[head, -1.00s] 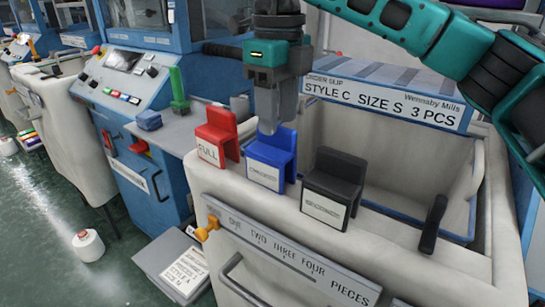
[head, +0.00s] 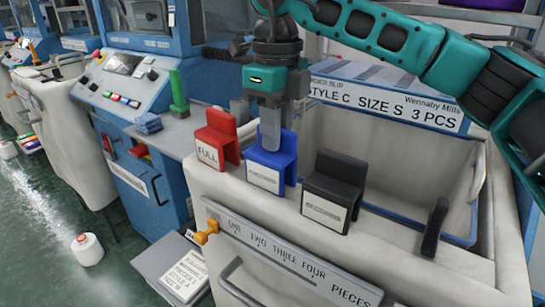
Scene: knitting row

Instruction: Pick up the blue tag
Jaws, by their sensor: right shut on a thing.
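The blue tag (head: 284,163) is a clip-like piece with a white label on its front. It sits on the front rim of the pale bin (head: 375,250), between a red tag (head: 222,130) marked FULL and a black tag (head: 343,168). My right gripper (head: 271,143) points down from above and is shut on the upper part of the blue tag. The fingers hide part of the tag's top. The tag still appears to be at the rim; I cannot tell whether it is clear of it. My left gripper is not in view.
An order-slip sign (head: 385,103) stands behind the bin. A black handle-like piece (head: 434,228) is on the rim at right. A white yarn cone (head: 87,249) stands on the floor.

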